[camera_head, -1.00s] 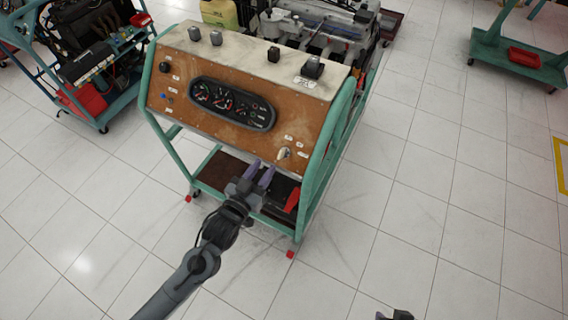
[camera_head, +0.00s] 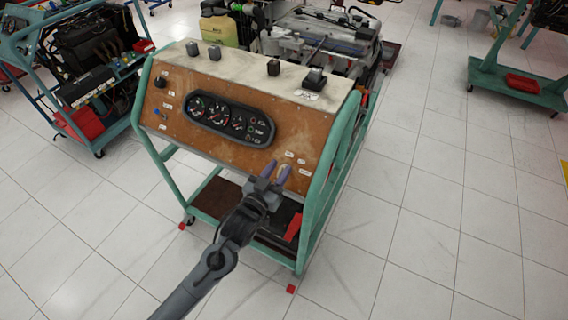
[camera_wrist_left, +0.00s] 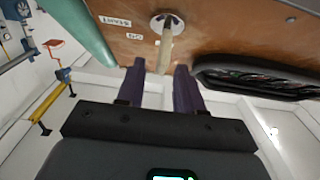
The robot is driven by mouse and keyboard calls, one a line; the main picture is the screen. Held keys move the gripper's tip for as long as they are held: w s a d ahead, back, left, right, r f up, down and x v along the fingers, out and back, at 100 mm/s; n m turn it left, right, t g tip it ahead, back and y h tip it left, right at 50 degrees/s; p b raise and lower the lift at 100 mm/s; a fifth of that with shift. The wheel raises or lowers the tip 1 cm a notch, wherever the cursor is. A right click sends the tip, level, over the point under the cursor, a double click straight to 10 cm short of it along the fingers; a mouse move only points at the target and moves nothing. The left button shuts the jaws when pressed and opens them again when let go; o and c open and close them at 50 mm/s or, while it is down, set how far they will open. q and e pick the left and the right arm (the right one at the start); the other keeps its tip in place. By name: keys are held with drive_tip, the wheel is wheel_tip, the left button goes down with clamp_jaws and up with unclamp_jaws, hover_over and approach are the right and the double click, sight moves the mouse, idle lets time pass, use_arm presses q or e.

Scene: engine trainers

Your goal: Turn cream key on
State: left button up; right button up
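The cream key (camera_wrist_left: 166,45) sits in a round pale switch plate (camera_wrist_left: 168,20) on the brown front panel (camera_head: 215,140) of the engine trainer. In the left wrist view it points down toward the gap between my fingers. My left gripper (camera_head: 277,170) is at the lower right of this panel, with its purple fingers apart. The wrist view also shows the open gripper (camera_wrist_left: 160,72), its fingertips just short of the key or at its free end; I cannot tell if they touch. In the head view the fingers mostly hide the key. My right gripper is out of view.
The gauge cluster (camera_head: 230,118) is on the panel, beside the key in the wrist view. The trainer's green frame (camera_head: 322,205) flanks the panel. A red object (camera_head: 293,227) lies on the shelf below. Open tiled floor (camera_head: 420,240) lies to the right.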

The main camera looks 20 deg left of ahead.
sight(280, 168)
use_arm(q)
drive_tip(key=shift+w+d, duration=0.15)
drive_tip(key=shift+w, duration=0.75)
drive_tip(key=shift+w+d, duration=0.1)
drive_tip(key=shift+w, duration=0.8)
clamp_jaws()
